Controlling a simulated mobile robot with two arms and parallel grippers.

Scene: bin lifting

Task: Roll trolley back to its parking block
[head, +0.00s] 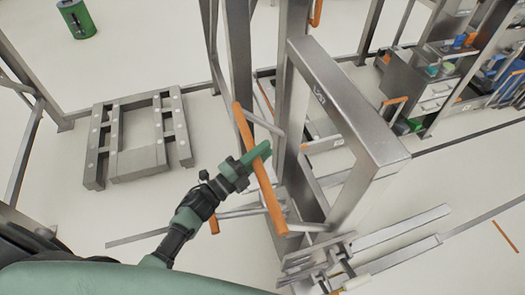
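The trolley (365,125) is a tall frame of brushed steel with a label on its top beam. It stands right of centre in the head view. A slanted orange handle bar (273,205) is on its near left side. My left gripper (257,154), with green fingers, is at the middle of this bar and appears closed around it. A low grey steel block (140,176) with an open middle and round holes lies on the floor at left, apart from the trolley. I cannot be sure it is the parking block. My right gripper is not in view.
Steel rails (400,228) and brackets lie low at the trolley's near side. A shelf unit with drawers (432,95) and bins stands at the upper right. A green cylinder (77,19) stands at the upper left. Pale floor (75,215) is clear around the grey block.

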